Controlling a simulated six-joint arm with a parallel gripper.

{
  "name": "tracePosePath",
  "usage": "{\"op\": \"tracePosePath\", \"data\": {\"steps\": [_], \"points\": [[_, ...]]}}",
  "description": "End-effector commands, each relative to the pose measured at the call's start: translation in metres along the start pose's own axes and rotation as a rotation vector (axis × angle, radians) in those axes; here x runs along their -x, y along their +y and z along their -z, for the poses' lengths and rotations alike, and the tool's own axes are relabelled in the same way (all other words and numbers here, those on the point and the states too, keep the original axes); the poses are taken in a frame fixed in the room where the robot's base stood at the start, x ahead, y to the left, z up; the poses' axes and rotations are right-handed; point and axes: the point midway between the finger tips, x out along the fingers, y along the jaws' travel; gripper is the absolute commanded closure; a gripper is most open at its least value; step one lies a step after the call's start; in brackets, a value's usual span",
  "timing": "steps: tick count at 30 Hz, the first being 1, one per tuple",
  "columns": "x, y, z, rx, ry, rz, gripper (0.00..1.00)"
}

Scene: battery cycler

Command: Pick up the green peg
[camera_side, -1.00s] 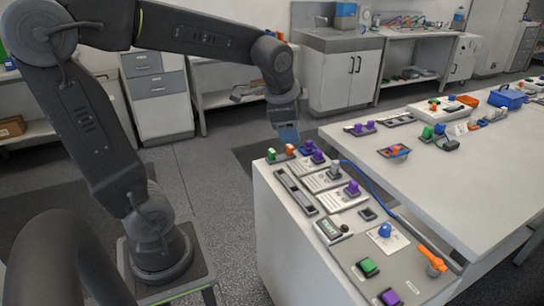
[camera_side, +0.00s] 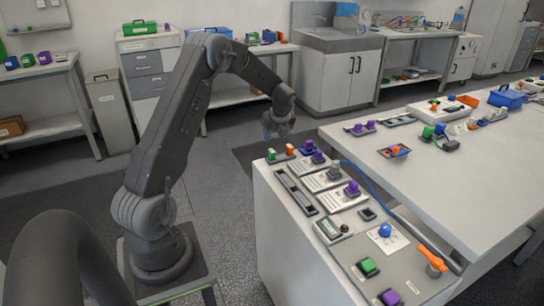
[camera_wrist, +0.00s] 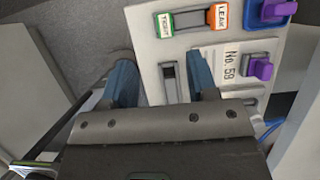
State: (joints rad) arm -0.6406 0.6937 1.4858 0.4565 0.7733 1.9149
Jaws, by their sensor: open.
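A small green block (camera_side: 271,154) stands at the back left corner of the near bench, beside an orange one. In the wrist view this green block (camera_wrist: 165,24) carries a "TIGHT" label and lies beyond my fingertips. Another green block (camera_side: 368,266) sits on a dark base at the front, and a green piece (camera_side: 428,132) stands on the large table. I cannot tell which one is the green peg. My gripper (camera_wrist: 162,75) is open and empty, its blue fingers apart; in the side view it (camera_side: 270,134) hangs above and behind the bench's back left corner.
An orange "LEAK" block (camera_wrist: 217,17) stands beside the green one. Purple-topped pieces (camera_side: 352,188) and a slotted dark rail (camera_side: 296,192) fill the bench. A blue cable (camera_side: 367,179) runs along its right side. Open floor (camera_side: 220,215) lies to the bench's left.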

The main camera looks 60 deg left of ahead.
Motion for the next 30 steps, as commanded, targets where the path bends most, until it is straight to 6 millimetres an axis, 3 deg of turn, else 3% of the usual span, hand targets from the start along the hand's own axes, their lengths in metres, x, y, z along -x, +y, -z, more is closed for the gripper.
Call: {"op": "tracePosePath", "data": {"steps": [6,14,21,30], "points": [[-0.039,0.000,0.001,0.002,0.001,-0.001,0.47],[-0.058,-0.002,0.001,0.002,0.002,-0.001,0.47],[-0.092,-0.006,0.003,0.003,0.003,-0.002,0.47],[-0.102,-0.007,0.003,0.003,0.000,0.001,0.47]]}}
